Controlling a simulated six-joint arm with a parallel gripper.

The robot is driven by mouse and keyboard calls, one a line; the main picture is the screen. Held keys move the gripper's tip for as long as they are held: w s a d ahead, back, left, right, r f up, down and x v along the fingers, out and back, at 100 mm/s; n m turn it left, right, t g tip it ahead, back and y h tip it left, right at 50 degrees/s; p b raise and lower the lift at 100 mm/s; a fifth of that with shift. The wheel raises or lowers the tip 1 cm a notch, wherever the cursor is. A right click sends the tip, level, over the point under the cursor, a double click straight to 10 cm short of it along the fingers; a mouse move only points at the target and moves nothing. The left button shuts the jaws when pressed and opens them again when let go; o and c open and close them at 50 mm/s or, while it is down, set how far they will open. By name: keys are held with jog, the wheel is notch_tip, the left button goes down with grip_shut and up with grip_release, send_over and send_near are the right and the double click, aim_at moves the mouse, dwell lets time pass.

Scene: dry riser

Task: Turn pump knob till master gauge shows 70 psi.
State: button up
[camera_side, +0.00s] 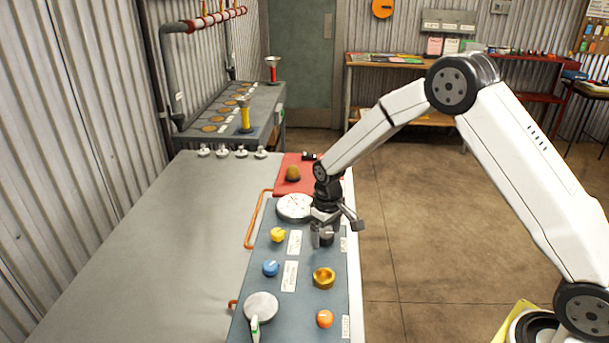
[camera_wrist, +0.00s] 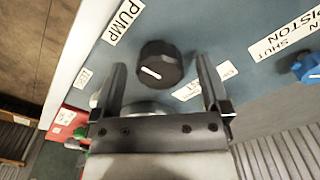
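The pump knob (camera_wrist: 160,64) is black and round with a white pointer line, beside a label reading PUMP (camera_wrist: 123,22) in the wrist view. In the side view the dark knob (camera_side: 326,238) sits on the blue-grey panel just under my gripper (camera_side: 336,219). My gripper is open, and in the wrist view its fingers (camera_wrist: 162,66) lie on either side of the knob with gaps; I cannot tell their height over the panel. A white round gauge (camera_side: 295,207) lies on the panel left of my gripper; its reading is too small to make out.
The panel also bears a yellow knob (camera_side: 278,235), a blue knob (camera_side: 271,268), a brass fitting (camera_side: 324,278), an orange knob (camera_side: 324,319) and a grey disc (camera_side: 261,306). A red plate (camera_side: 291,188) lies beyond the gauge. The grey bench (camera_side: 160,250) is clear at left.

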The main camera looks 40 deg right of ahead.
aim_at(329, 236)
jog(key=shift+r, duration=0.1)
jog(key=shift+r, duration=3.85)
jog(key=shift+s, duration=0.1)
jog(key=shift+s+r, duration=0.2)
jog(key=shift+s, duration=0.35)
jog(key=s+r+m+t, duration=0.1)
jog(key=s+t, duration=0.1)
jog(key=s, duration=1.7)
jog(key=shift+s+a+t, duration=0.3)
jog(key=shift+s+a, duration=0.05)
